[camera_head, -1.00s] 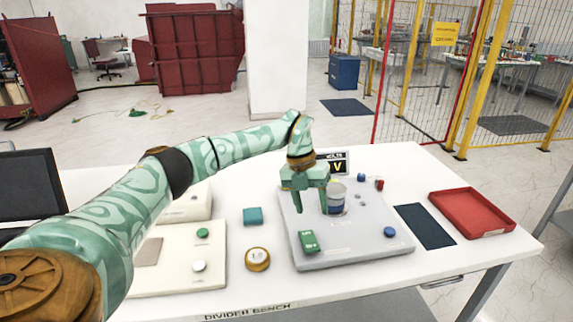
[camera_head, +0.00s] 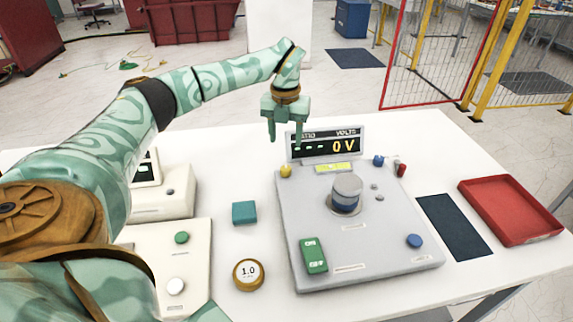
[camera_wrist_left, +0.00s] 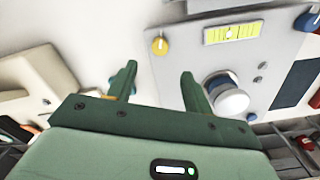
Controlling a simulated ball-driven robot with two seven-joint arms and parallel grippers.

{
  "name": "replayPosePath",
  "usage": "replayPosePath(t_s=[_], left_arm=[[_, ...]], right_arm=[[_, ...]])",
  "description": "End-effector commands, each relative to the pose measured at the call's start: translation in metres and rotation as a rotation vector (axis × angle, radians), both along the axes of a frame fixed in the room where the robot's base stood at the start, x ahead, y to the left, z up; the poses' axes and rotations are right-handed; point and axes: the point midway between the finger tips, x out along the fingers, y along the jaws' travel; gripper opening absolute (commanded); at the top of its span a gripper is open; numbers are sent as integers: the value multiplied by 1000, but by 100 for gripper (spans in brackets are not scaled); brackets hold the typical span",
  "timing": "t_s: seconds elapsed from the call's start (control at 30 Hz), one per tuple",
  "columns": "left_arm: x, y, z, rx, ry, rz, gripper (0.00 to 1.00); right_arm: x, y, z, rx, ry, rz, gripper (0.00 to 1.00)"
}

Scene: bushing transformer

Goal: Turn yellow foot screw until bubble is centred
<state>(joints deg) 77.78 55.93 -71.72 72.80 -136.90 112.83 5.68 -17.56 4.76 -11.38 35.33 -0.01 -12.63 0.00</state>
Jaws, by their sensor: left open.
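The yellow foot screw (camera_head: 285,171) is a small knob at the back left corner of the grey instrument plate (camera_head: 390,215). It also shows in the left wrist view (camera_wrist_left: 159,45), with a white mark on it. A yellow-green level vial (camera_head: 335,168) lies below the display; it is also in the wrist view (camera_wrist_left: 231,33), with dark lines. The bubble's exact place is too small to tell. My left gripper (camera_head: 285,138) points down, open and empty, above and apart from the yellow screw. In the wrist view the screw lies ahead between the fingertips (camera_wrist_left: 158,70). My right gripper is not in view.
A display (camera_head: 325,145) reading 0 V stands behind the plate. A grey cylinder (camera_head: 346,192), blue knobs (camera_head: 378,160) and a green switch (camera_head: 314,255) stand on the plate. A teal block (camera_head: 244,212) and round 1.0 weight (camera_head: 248,274) lie left; a red tray (camera_head: 512,208) sits right.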

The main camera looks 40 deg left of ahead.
Motion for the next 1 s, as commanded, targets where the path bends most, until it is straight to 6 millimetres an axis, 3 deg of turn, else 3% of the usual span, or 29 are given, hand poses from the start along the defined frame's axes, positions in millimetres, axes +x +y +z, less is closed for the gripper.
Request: replayPosePath(t_s=[0.03,0.2,0.4,0.83,1.0], left_arm=[[-1,0,-19,-1,8,0,51],[0,-1,-60,-1,5,-1,51],[0,0,-91,-1,2,0,51],[0,0,-100,-1,0,0,51],[0,0,-100,-1,0,0,6]], right_arm=[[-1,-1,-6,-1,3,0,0],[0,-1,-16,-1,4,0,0],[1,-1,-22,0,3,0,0],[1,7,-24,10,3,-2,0],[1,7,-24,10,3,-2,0]])
